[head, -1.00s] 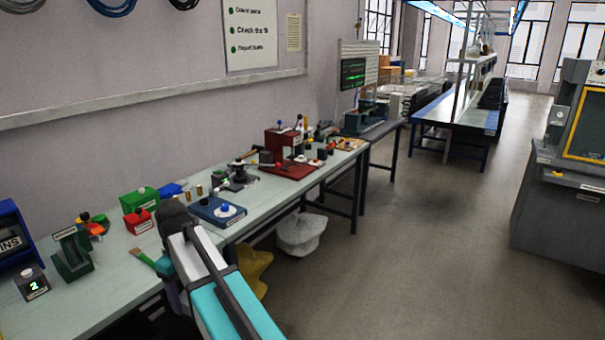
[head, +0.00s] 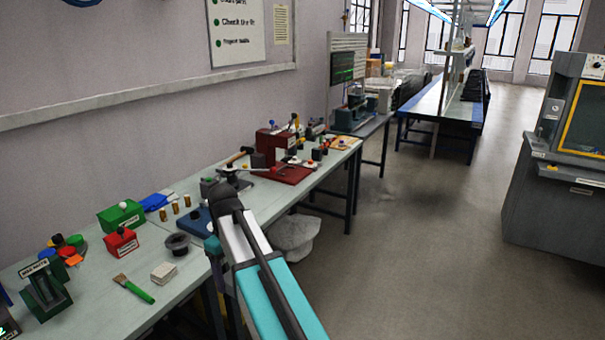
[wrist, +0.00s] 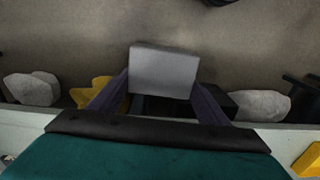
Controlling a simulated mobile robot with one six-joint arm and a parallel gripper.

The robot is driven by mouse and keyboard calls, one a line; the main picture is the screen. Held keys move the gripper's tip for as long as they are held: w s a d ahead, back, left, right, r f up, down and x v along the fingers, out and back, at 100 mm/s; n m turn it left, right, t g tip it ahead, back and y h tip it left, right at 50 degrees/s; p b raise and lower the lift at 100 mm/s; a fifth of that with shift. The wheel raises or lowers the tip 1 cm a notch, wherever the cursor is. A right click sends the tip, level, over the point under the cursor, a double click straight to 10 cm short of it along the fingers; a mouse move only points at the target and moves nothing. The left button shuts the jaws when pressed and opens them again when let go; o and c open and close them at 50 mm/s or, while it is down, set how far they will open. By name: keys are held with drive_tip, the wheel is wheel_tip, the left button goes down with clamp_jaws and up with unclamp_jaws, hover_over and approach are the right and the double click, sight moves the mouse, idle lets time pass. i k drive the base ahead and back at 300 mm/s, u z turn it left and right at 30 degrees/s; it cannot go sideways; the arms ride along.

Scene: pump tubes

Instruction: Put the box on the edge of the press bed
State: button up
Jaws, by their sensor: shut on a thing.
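A plain grey box (wrist: 163,72) is held between the two fingers of my gripper (wrist: 162,88) in the wrist view, with bare floor below it. My arm is in front of the bench, nearer to me than the press.
The bench (head: 205,262) runs along the left wall. It carries a green box (head: 122,217), a red box (head: 121,243), a brush (head: 134,288), a white block (head: 163,273) and a black ring (head: 178,244). A pale sack (head: 293,232) lies under it.

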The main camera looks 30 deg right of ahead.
sight(297, 175)
drive_tip(key=z, duration=0.4)
drive_tip(key=i, duration=0.55)
drive_tip(key=z, duration=0.65)
drive_tip(key=i, duration=1.9)
drive_tip(key=u, duration=0.2)
